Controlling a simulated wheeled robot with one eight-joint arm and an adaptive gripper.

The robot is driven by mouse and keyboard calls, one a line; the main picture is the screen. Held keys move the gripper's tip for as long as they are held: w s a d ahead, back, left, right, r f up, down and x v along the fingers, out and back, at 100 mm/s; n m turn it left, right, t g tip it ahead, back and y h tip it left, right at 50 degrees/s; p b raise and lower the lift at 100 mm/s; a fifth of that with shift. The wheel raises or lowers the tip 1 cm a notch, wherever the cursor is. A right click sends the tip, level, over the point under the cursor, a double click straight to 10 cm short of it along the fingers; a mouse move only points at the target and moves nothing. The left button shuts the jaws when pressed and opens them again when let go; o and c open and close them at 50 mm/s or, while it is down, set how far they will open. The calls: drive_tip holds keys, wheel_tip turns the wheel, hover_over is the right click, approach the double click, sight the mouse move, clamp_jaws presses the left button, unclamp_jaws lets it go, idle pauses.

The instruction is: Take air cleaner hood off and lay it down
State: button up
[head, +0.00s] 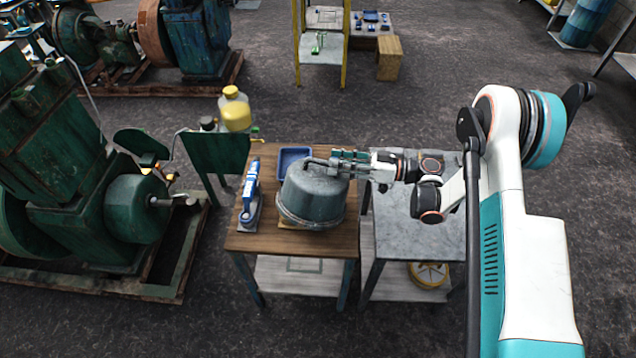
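The air cleaner hood (310,194) is a dull grey dome standing upright on the wooden-topped table (345,240). A wire-like band runs round its lower edge, and a dark pipe-like handle (316,161) lies across its top. My gripper (340,163) reaches in from the right, level with the top of the hood. Its fingers point left and meet or overlap the right end of the handle in the picture. At this size I cannot tell whether they are closed on it. What is under the hood is hidden.
A blue tool (250,190) lies left of the hood, and a blue tray (293,155) is behind it. A grey metal-topped table (405,245) stands right, its visible top mostly bare. A green engine (70,180) is at left. A yellow-topped container (235,110) stands behind.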

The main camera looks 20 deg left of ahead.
sight(310, 160)
drive_tip(key=shift+s+a+f+b, duration=0.15)
drive_tip(key=shift+a+b, duration=0.3)
drive_tip(key=shift+a, duration=0.55)
drive_tip(key=shift+s+a+r+b, duration=0.15)
drive_tip(key=shift+a+b, duration=0.25)
drive_tip(key=shift+a, duration=0.6)
drive_tip(key=shift+s+a+f+b, duration=0.1)
drive_tip(key=shift+s+a+b, duration=0.25)
drive_tip(key=shift+a, duration=0.65)
drive_tip(key=shift+w, duration=0.1)
clamp_jaws()
